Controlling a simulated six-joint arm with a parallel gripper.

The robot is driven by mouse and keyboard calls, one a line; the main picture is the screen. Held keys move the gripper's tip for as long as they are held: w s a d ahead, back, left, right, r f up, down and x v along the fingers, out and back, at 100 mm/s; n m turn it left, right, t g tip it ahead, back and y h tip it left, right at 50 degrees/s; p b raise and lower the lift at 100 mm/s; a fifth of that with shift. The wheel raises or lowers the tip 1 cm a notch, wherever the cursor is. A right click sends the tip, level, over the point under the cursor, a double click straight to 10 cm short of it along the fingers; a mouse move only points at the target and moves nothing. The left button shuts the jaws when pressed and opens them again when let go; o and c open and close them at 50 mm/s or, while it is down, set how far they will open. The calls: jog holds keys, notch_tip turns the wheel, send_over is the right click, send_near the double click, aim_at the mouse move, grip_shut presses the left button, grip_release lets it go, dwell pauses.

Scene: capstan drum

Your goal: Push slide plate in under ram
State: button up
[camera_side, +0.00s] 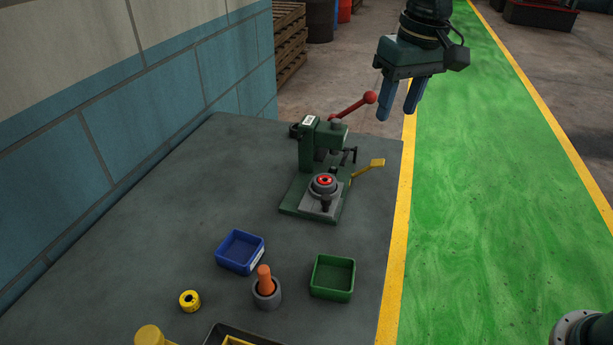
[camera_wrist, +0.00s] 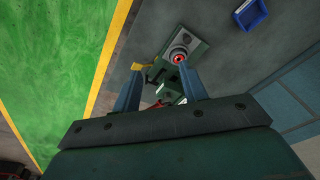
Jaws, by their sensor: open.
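A green press (camera_side: 308,150) stands on the grey bench, with a red-knobbed lever (camera_side: 353,106) raised to the right and a yellow handle (camera_side: 369,167) at its right side. The grey slide plate (camera_side: 311,198) sits at the front of the press base, out in front of the column. A dark round part with a red ring (camera_side: 323,183) rests on the plate. It also shows in the wrist view (camera_wrist: 178,58). My gripper (camera_side: 399,113) is open and empty, with blue fingers, above and to the right of the press. In the wrist view the fingers (camera_wrist: 160,95) are apart with the press beyond them.
A blue bin (camera_side: 241,267) and a green bin (camera_side: 346,258) stand in front of the press. An orange peg in a grey cup (camera_side: 266,297) and a yellow ring (camera_side: 189,301) are nearby. A block wall borders the left; the right side is open floor.

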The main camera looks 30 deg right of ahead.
jog(key=g, duration=0.2)
send_over(326, 197)
notch_tip(326, 197, down, 8)
jog(key=shift+f, duration=0.15)
jog(key=shift+f, duration=0.1)
jog(key=shift+f, duration=6.8)
grip_shut()
